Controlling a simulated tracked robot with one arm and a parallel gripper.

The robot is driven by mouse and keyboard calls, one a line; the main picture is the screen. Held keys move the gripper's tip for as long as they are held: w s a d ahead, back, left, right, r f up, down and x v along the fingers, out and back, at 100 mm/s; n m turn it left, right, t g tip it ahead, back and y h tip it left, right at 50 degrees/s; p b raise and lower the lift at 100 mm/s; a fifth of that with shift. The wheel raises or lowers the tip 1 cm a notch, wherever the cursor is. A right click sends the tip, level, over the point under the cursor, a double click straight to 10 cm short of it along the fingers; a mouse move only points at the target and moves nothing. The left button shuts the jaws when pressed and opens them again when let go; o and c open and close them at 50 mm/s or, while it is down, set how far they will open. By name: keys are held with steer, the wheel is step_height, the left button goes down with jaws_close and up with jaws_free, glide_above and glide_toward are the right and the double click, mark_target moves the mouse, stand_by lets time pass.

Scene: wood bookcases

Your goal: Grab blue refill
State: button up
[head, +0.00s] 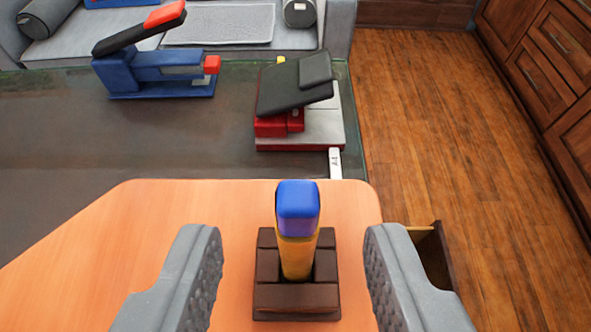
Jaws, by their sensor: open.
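A refill with a blue top (298,208) and a yellow-orange lower part stands upright in a dark brown block-like holder (296,299). The holder sits on a light orange wooden surface near its right end. My gripper (293,262) is open, with one grey finger on each side of the refill and holder. Clear gaps show between the fingers and the refill, and nothing is held. The bottom of the refill is hidden inside the holder.
Beyond the wooden surface, a dark table carries a blue stapler-like tool (160,75) with a red tip and a red-and-black device (295,100). A grey sofa (340,25) stands behind. An open drawer (432,262) juts out at right. Wooden floor and cabinets (555,70) lie right.

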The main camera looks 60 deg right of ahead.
mark_target(295, 219)
steer(key=shift+x, duration=2.75)
steer(key=shift+s+f, duration=0.1)
jaws_close()
